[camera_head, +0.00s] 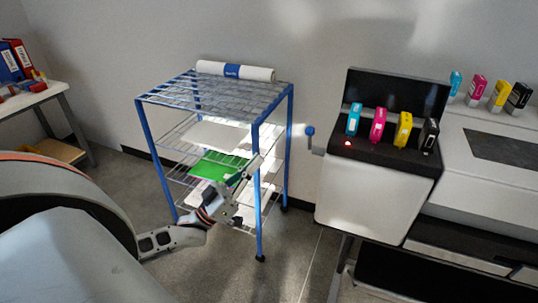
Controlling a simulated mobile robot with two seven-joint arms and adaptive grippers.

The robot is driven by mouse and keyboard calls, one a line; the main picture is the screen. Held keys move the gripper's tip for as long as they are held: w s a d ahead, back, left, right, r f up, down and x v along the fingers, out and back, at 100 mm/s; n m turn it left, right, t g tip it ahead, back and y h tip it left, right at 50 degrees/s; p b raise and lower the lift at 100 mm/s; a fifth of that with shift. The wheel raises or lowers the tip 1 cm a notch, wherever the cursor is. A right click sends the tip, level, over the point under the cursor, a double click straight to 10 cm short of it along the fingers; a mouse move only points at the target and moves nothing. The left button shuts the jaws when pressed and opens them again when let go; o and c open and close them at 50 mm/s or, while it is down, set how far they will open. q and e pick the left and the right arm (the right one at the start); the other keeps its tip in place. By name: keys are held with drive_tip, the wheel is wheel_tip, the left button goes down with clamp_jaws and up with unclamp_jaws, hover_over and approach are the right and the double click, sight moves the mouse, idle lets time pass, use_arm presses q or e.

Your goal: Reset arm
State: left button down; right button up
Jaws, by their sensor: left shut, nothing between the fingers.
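My left arm comes in from the lower left. Its gripper (243,176) is at the front of the blue wire rack (147,120), by the front right post and next to the green sheet on a middle shelf. The fingers are shut and nothing shows between them. The fingertips are small in this view and overlap the rack wires, so I cannot tell whether they touch the rack. My right gripper is not in view.
A green sheet (208,168) and white sheets (215,136) lie on the rack shelves. A white roll (262,74) lies on top. A printer (362,196) with colored cartridges stands right of the rack. A table (35,96) is at far left. Some floor is clear.

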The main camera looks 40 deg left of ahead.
use_arm(q)
drive_tip(key=s+d+f+g+y, duration=0.1)
drive_tip(key=d+f+g+y, duration=0.15)
drive_tip(key=d+f, duration=0.45)
drive_tip(key=s+d+f+g+y, duration=0.1)
drive_tip(key=s+d+f+g, duration=0.2)
drive_tip(key=f, duration=0.7)
drive_tip(key=s+d+f+g+y, duration=0.2)
drive_tip(key=s+d+f+g, duration=0.1)
drive_tip(key=f, duration=0.5)
drive_tip(key=s+d+f+m+g+y, duration=0.1)
drive_tip(key=s+d+f+g, duration=0.3)
drive_tip(key=s+f, duration=0.3)
drive_tip(key=shift+s+d+f+y, duration=0.15)
drive_tip(key=shift+d+f+y, duration=0.3)
drive_tip(key=shift+d, duration=0.35)
